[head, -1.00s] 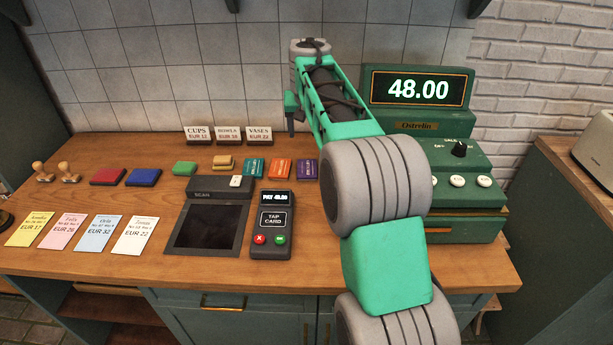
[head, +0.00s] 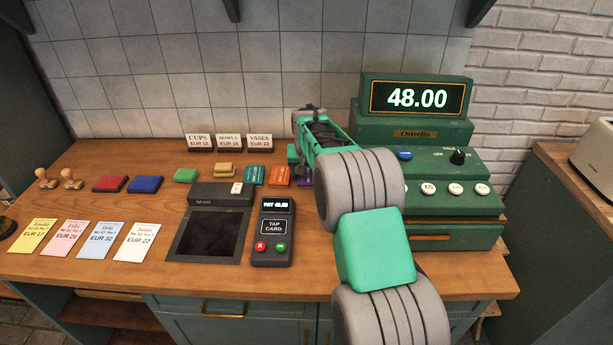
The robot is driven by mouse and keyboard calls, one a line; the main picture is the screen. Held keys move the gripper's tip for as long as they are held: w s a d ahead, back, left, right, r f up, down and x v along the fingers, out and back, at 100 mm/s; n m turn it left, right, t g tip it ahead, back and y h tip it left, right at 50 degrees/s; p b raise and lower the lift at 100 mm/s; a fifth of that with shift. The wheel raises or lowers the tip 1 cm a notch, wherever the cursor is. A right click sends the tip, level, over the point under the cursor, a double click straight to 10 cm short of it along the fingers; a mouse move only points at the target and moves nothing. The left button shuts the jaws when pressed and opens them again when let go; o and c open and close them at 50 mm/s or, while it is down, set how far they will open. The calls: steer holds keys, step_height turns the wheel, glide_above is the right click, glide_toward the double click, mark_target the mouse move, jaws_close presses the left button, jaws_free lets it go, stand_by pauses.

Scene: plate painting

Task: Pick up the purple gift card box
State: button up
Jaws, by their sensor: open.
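The purple gift card box (head: 304,183) stands on the counter at the right end of a short row of boxes, and only a small part of it shows. My green gripper (head: 299,164) is over it and hides most of it. The gripper is open; its fingertips are mostly hidden, and I cannot tell whether they touch or straddle the box. An orange box (head: 279,176) stands just left of it, and a teal box (head: 254,175) is left of that.
The green cash register (head: 418,133), its display reading 48.00, stands close to the right of my arm. A card reader (head: 273,231) and a dark scan pad (head: 209,233) lie in front of the boxes. Price signs (head: 229,142) stand behind. Coloured cards (head: 96,239) lie at left.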

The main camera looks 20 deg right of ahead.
steer(key=shift+f, duration=0.1)
stand_by(0.3)
steer(key=c, duration=1.1)
